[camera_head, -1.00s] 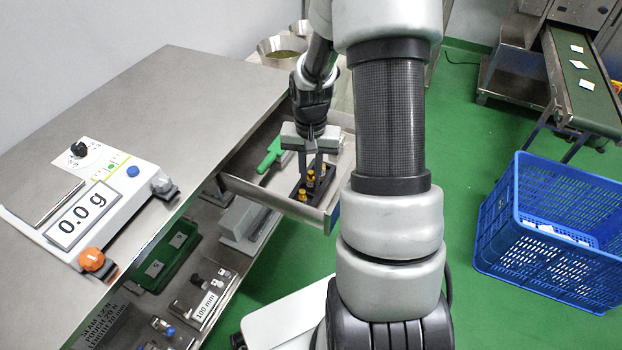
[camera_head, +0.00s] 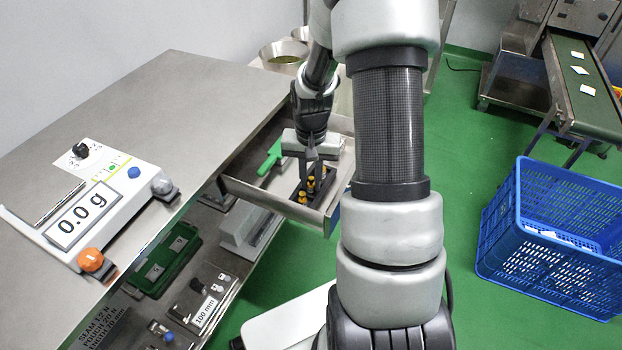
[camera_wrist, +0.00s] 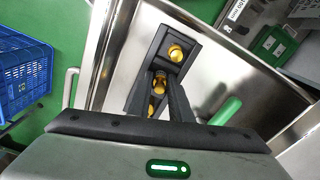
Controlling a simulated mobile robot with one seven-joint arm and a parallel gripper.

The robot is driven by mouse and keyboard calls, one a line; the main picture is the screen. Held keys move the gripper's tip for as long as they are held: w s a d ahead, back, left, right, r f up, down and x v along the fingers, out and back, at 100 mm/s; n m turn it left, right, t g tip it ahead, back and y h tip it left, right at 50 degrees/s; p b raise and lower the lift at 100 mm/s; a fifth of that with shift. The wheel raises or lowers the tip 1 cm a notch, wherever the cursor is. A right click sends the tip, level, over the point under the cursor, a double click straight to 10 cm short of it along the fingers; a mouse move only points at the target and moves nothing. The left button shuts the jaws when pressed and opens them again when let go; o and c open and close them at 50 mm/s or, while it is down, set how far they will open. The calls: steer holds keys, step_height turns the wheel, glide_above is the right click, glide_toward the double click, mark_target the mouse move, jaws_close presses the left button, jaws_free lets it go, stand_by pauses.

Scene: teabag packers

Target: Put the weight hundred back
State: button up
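Several brass weights stand in a black holder block (camera_wrist: 184,40) inside the open drawer (camera_head: 275,195). One weight (camera_wrist: 175,53) stands clear of my fingers in the wrist view. My gripper (camera_wrist: 160,76) points down into the drawer, its two black fingers on either side of another brass weight (camera_wrist: 158,84). The fingers look closed on this weight, which is at or in the holder; its seating is hidden. A further brass weight (camera_wrist: 151,110) shows partly between the fingers. In the head view my gripper (camera_head: 311,188) is over the holder. No weight's marking is readable.
A green-handled tool (camera_head: 271,158) lies in the drawer beside the holder. The scale (camera_head: 100,205) on the steel table (camera_head: 170,100) reads 0.0 g, its top empty of weights. A blue crate (camera_head: 545,240) stands on the floor at right.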

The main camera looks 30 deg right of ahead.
mark_target(312, 178)
steer(key=shift+s+d+f+p, duration=0.2)
steer(key=shift+s+f+p, duration=0.05)
steer(key=shift+s+p, duration=0.2)
steer(key=r+p, duration=0.1)
steer(key=r, duration=0.3)
steer(key=r+p, duration=0.1)
steer(key=r, duration=0.3)
steer(key=r+p, duration=0.1)
steer(key=r, duration=0.3)
steer(key=shift+w+a+r, duration=0.1)
steer(key=shift+w+r, duration=0.15)
steer(key=shift+w, duration=0.1)
steer(key=shift+r, duration=0.1)
